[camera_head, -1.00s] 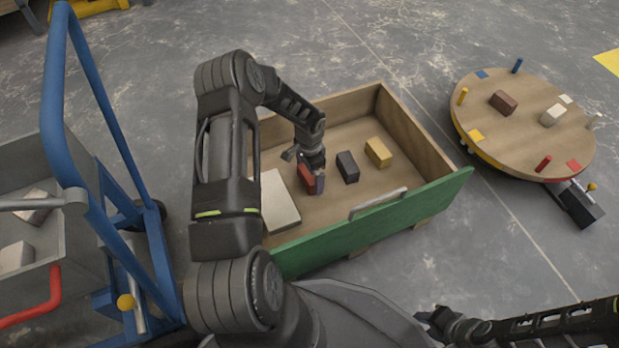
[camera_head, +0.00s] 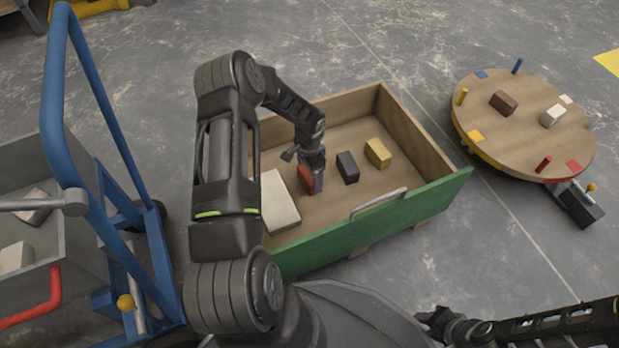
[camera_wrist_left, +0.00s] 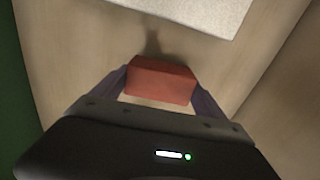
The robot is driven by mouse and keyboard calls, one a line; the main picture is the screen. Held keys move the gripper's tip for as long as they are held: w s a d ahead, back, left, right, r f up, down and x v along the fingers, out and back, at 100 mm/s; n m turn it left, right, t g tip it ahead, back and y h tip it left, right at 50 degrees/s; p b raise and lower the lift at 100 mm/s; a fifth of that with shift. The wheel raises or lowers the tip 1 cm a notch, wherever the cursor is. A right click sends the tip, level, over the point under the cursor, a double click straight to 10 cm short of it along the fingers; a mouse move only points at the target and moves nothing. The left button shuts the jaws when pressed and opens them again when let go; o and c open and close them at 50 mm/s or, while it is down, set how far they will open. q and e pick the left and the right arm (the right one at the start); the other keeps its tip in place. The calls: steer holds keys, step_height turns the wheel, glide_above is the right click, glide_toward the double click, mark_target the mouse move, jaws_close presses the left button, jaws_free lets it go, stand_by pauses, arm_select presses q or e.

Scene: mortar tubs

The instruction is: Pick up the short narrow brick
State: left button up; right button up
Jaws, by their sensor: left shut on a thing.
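My left gripper (camera_head: 312,181) is down inside the wooden crate with the green front. It is shut on a red brick (camera_head: 306,178). In the left wrist view the red brick (camera_wrist_left: 160,82) sits between the two purple-grey fingers, over the wooden floor. I cannot tell whether it touches the floor. A dark brick (camera_head: 347,167) and a yellow brick (camera_head: 378,153) lie to its right in the crate. A pale flat slab (camera_head: 279,203) lies to its left, partly hidden by my arm. My right gripper (camera_head: 440,322) shows at the bottom right; its jaws are unclear.
The crate's green front (camera_head: 400,225) with a grey handle stands nearest me. A blue-framed cart (camera_head: 110,130) with a grey bin is at left. A round wooden turntable (camera_head: 525,130) with pegs, a brown brick and a whitish brick is at right. Grey floor lies between crate and turntable.

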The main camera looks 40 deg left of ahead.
arm_select(q)
steer(key=c, duration=0.4)
steer(key=shift+o, duration=0.2)
